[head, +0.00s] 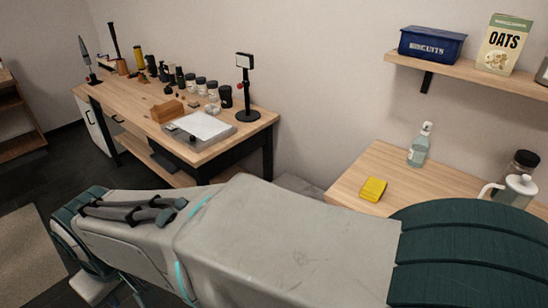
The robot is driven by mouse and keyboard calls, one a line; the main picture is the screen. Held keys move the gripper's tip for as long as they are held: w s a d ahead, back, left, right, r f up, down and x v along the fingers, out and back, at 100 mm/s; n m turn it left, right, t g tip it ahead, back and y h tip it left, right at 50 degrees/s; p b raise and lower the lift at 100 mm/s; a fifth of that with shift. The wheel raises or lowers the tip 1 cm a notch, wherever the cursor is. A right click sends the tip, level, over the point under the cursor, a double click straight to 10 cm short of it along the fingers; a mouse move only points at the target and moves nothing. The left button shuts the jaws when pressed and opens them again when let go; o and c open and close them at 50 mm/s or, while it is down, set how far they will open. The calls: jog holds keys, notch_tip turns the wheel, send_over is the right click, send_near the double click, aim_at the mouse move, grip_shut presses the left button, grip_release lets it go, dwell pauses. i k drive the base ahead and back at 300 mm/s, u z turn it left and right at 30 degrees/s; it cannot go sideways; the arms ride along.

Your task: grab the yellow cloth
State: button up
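The yellow cloth (373,189) is a small folded pad. It lies flat on the light wooden table (398,172) at the right, near its left front edge. Nothing covers it in the head view. My large grey and dark green arm links cross the foreground below it and hide part of the table's front. I cannot make out my gripper's fingers in this view. Nothing visible touches the cloth.
A clear spray bottle (419,146) stands behind the cloth. A white pot (516,190) and a dark-lidded jar (523,163) stand to its right. A shelf (465,76) above holds a blue biscuit tin (432,44) and an oats box (504,44). A cluttered workbench (110,92) is at left.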

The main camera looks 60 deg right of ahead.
aim_at(373, 190)
jog(key=i, duration=0.9)
jog(key=z, duration=3.9)
jog(key=i, duration=0.5)
jog(key=u, duration=0.15)
